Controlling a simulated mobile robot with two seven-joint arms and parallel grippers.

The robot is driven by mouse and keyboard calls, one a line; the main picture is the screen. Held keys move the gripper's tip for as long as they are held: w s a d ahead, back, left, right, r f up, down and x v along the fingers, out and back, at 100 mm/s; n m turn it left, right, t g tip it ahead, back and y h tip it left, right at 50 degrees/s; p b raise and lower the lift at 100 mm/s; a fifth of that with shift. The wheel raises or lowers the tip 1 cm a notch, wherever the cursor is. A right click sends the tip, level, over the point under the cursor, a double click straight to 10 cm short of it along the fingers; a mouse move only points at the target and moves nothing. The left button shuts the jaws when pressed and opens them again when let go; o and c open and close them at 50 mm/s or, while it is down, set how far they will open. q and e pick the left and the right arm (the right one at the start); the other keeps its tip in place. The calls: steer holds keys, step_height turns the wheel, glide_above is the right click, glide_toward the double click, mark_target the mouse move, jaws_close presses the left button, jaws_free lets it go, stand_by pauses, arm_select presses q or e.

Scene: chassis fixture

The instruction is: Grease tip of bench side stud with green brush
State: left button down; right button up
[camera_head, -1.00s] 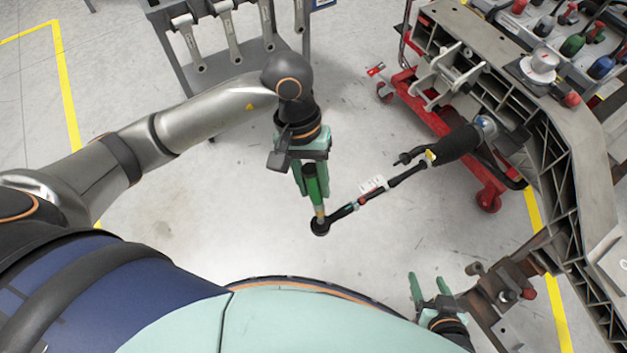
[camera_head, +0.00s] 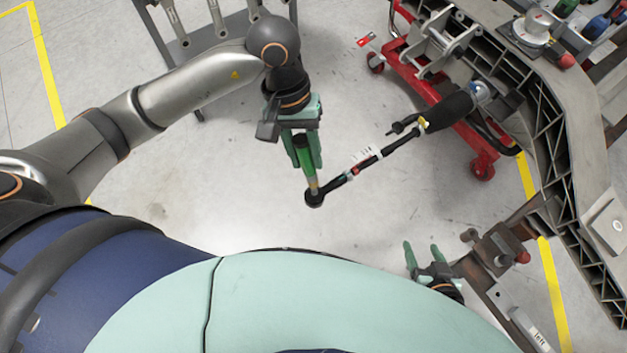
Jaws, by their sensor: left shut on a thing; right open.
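My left gripper (camera_head: 305,158) is shut on the upright green brush (camera_head: 305,152), its bristle end pointing down. Below it is the black ball-joint end (camera_head: 314,200) of a thin dark rod (camera_head: 365,163), which runs up right to a black rubber boot (camera_head: 450,110) on the chassis. The brush tip overlaps this end in the picture; I cannot tell whether they touch. The stud at this end is not clearly seen. My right gripper (camera_head: 424,254) is open and empty at lower right, beside a brown metal bracket (camera_head: 497,252).
The grey chassis frame (camera_head: 575,165) fills the right side, with a red wheeled stand (camera_head: 480,150) beneath it. A grey rack with hanging metal arms (camera_head: 218,20) stands at the top left. The floor (camera_head: 220,190) between is clear.

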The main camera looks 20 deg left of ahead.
arm_select(q)
steer(key=shift+f+b, duration=0.4)
steer(key=shift+b, duration=0.05)
stand_by(0.4)
steer(key=shift+w+d+b, duration=0.3)
steer(key=shift+w+b, duration=0.05)
steer(key=shift+b, duration=0.2)
steer(key=shift+s+a, duration=0.1)
steer(key=shift+a, duration=0.05)
steer(key=shift+s+a+b, duration=0.35)
steer(key=shift+s+a, duration=0.05)
steer(key=shift+s, duration=0.2)
steer(key=shift+w, duration=0.1)
steer(key=shift+w+d+b, duration=0.55)
steer(key=shift+w+b, duration=0.05)
steer(key=shift+b, duration=0.05)
steer(key=shift+s+a, duration=0.1)
stand_by(0.3)
